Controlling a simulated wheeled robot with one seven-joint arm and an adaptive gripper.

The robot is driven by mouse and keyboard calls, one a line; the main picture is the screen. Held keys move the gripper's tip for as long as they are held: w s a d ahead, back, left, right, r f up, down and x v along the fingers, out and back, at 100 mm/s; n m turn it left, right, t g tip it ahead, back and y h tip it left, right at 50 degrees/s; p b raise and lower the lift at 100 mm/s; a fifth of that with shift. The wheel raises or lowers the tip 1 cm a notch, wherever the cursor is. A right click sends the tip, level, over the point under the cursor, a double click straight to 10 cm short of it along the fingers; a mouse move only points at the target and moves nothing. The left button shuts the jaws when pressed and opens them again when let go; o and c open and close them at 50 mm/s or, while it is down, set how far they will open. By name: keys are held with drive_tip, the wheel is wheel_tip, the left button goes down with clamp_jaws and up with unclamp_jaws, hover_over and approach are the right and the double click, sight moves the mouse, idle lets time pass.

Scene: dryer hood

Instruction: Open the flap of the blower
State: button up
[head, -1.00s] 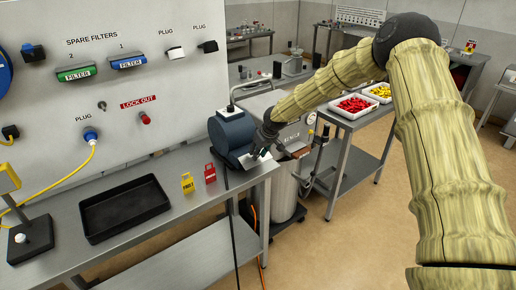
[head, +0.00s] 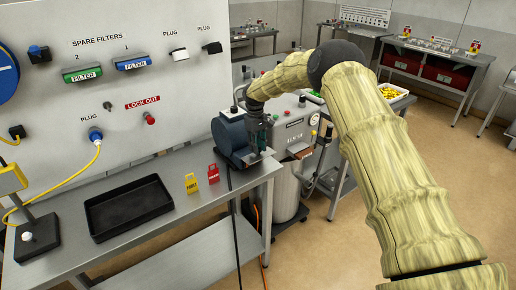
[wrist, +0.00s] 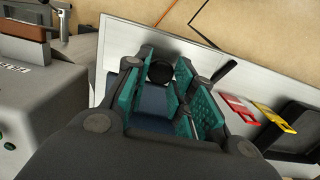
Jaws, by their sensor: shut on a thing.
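The blower (head: 231,135) is a dark blue rounded housing on the right end of the steel bench. My gripper (head: 260,143) is at its right side, pointing down. In the wrist view the teal-padded fingers (wrist: 168,92) are shut on a thin part at the blower's outlet, which seems to be the flap. The fingers hide most of the flap, so I cannot tell its angle. The dark blue housing (wrist: 153,106) and a black round part (wrist: 160,72) show between the fingers.
A black tray (head: 128,207), yellow tag (head: 191,183) and red tag (head: 213,173) lie on the bench (head: 180,160). A grey machine (head: 296,125) stands close behind my gripper. A black cable hangs over the bench's front edge. The floor at right is open.

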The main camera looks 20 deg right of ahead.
drive_tip(key=shift+a+f, duration=0.1)
idle(0.3)
drive_tip(key=o, duration=1)
drive_tip(key=shift+w, duration=0.15)
drive_tip(key=r, duration=0.4)
drive_tip(key=w+r, duration=0.1)
drive_tip(key=r, duration=0.7)
drive_tip(key=shift+w+a, duration=0.2)
drive_tip(key=shift+a, duration=0.05)
drive_tip(key=shift+f, duration=0.15)
